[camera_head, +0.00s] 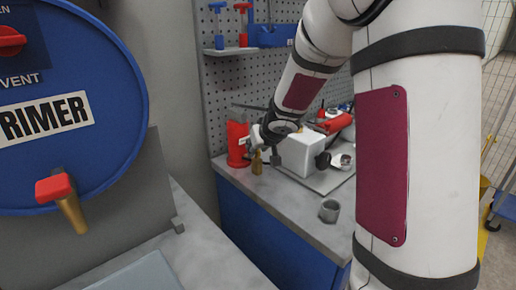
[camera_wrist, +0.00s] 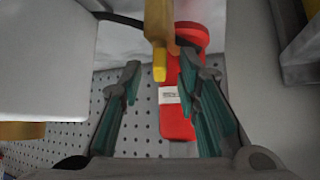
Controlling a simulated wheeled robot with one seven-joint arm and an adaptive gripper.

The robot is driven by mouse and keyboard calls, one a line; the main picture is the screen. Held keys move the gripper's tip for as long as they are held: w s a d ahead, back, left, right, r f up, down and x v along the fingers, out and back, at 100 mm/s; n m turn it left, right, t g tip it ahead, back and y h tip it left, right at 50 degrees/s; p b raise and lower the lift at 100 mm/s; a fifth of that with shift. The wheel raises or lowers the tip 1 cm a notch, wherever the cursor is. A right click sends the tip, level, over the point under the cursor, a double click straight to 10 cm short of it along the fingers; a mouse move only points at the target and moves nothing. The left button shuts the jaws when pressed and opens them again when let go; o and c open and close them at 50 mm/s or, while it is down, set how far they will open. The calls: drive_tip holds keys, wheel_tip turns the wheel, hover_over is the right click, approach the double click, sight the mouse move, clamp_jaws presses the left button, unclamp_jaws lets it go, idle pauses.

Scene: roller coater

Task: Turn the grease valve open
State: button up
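The grease valve is not labelled in either view; a yellow bar (camera_wrist: 158,30) that looks like its lever hangs into the wrist view from the top. My gripper (camera_wrist: 160,62) is open, its teal-padded fingers on either side of the bar's lower end. A gap shows on both sides, so I see no clear contact. In the head view, my gripper (camera_head: 266,158) is low beside a white box (camera_head: 301,153) on the bench, near a small brass piece (camera_head: 257,163). My wrist hides much of the valve area there.
A red container (camera_wrist: 178,115) with a white label is behind the fingers; a red cylinder (camera_head: 237,145) stands on the bench (camera_head: 290,222). A grey cup (camera_head: 329,211) is at the bench front. A blue drum (camera_head: 75,130) with a red-handled tap (camera_head: 62,195) is at left.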

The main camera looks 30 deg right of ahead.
drive_tip(key=shift+b, duration=0.4)
drive_tip(key=shift+w+a+f+m+h+b, duration=0.1)
drive_tip(key=shift+a+m+h+b, duration=0.05)
drive_tip(key=shift+m+h+b, duration=0.55)
drive_tip(key=shift+m+g+h+p, duration=0.55)
drive_tip(key=shift+m+p, duration=0.25)
drive_tip(key=shift+m, duration=0.3)
drive_tip(key=m+h+p, duration=0.1)
drive_tip(key=p, duration=0.1)
drive_tip(key=m+g+p, duration=0.1)
drive_tip(key=p, duration=0.1)
drive_tip(key=shift+r+h+p, duration=0.3)
drive_tip(key=shift+h+p, duration=0.05)
drive_tip(key=m+p, duration=0.2)
drive_tip(key=p, duration=0.3)
drive_tip(key=shift+a+g+h+p, duration=0.15)
drive_tip(key=shift+g+h+p, duration=0.15)
drive_tip(key=shift+g+h, duration=0.1)
